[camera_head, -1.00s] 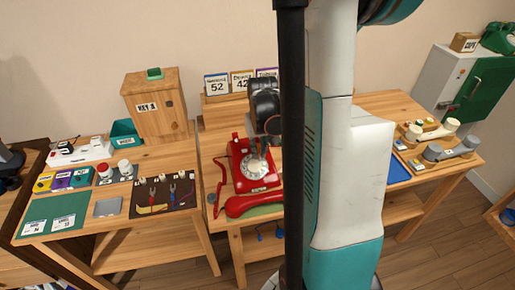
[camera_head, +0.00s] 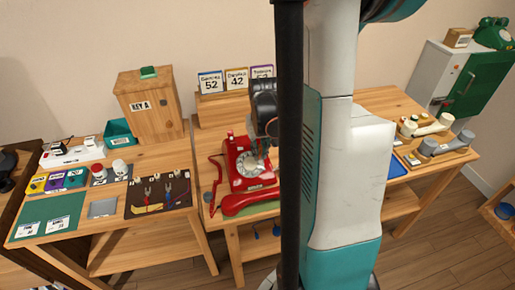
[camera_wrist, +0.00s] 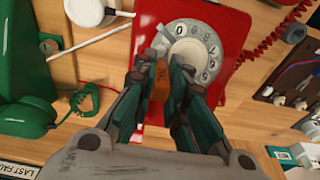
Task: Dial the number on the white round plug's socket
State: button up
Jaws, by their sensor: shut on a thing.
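The red rotary phone (camera_head: 247,172) stands on the middle table, with its red handset (camera_head: 250,203) lying off it in front. The fingers hide that part of the dial. On the left table, a white strip (camera_head: 72,157) holds a dark plug and a white plug (camera_head: 92,142). A white round plug (camera_head: 120,167) stands on a grey plate nearby. The socket numbers are too small to read.
Number cards reading 52 (camera_head: 210,83) and 42 (camera_head: 236,79) stand behind the phone, beside a partly hidden third. A wooden key box (camera_head: 150,105) is at the left. In the wrist view, a green phone (camera_wrist: 25,75) lies left of the red one.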

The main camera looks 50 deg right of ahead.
jog(key=shift+s+f, duration=0.1)
jog(key=shift+s, duration=0.05)
jog(key=shift+s+a+f, duration=0.2)
jog(key=shift+s+f, duration=0.05)
jog(key=shift+s, duration=0.25)
dwell(0.4)
jog(key=shift+s+a+f+b, duration=0.2)
jog(key=shift+s+a+b, duration=0.2)
jog(key=shift+b, duration=0.1)
jog(key=shift+s+a+r+p, duration=0.1)
jog(key=shift+s+r+p, duration=0.05)
jog(key=shift+r+p, duration=0.25)
jog(key=shift+s+a+r+p, duration=0.1)
jog(key=shift+r+p, duration=0.2)
jog(key=shift+r, duration=0.2)
notch_tip(320, 180, up, 6)
jog(key=s+a+p, duration=0.1)
jog(key=s+p, duration=0.1)
jog(key=p, duration=0.3)
jog(key=shift+s+a+r, duration=0.15)
jog(key=shift+s+a, duration=0.05)
jog(key=shift+s, duration=0.05)
